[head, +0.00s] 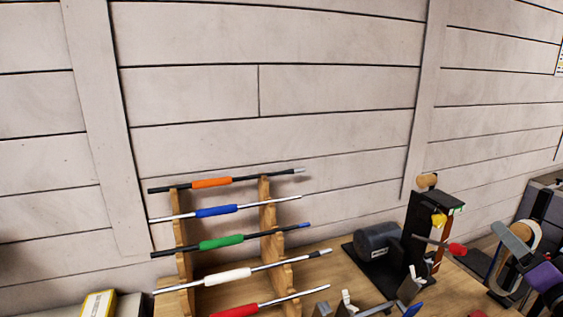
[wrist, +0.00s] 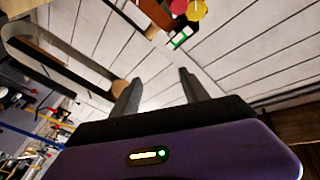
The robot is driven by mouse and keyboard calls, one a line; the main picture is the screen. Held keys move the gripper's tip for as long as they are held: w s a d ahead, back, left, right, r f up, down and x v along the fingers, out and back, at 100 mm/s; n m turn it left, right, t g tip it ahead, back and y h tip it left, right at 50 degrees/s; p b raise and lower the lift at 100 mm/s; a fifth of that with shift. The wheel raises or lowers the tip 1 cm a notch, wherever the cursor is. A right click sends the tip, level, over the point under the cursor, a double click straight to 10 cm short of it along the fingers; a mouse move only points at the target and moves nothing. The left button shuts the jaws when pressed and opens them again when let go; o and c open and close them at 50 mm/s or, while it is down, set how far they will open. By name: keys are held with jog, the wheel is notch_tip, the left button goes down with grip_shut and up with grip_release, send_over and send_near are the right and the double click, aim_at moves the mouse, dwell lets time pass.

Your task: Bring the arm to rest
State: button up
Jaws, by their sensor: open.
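My gripper (wrist: 160,84) shows in the wrist view with its two grey fingers spread apart. Nothing is between the fingers, and a pale plank wall lies behind them. The purple gripper body fills the bottom of that view.
A wooden rack (head: 185,262) holds several shafts with coloured grips, including an orange grip (head: 211,183). A dark grinder-like machine (head: 378,243) and a black upright stand (head: 421,225) occupy the bench's right part. The wall above is bare.

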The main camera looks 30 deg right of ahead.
jog(key=a+f+n+g, duration=0.1)
jog(key=a+f, duration=0.3)
jog(key=a, duration=0.3)
jog(key=w+a+f+h, duration=0.1)
jog(key=a+f, duration=0.3)
jog(key=a, duration=0.3)
jog(key=a+f+n+g, duration=0.1)
jog(key=a+f, duration=0.3)
jog(key=a, duration=0.3)
jog(key=s+a+f+n+y, duration=0.2)
jog(key=s+a+n+y, duration=0.2)
jog(key=a, duration=0.4)
jog(key=s+a+f+n+t+y, duration=0.1)
jog(key=s+a+f+n+y, duration=0.1)
jog(key=a, duration=0.7)
jog(key=s+a+f+n+y, duration=0.1)
jog(key=s+a+n+y, duration=0.4)
jog(key=a, duration=0.3)
jog(key=shift+s+a+f+n+y, duration=0.3)
jog(key=shift+f+n+y, duration=0.1)
jog(key=shift+n+y, duration=0.4)
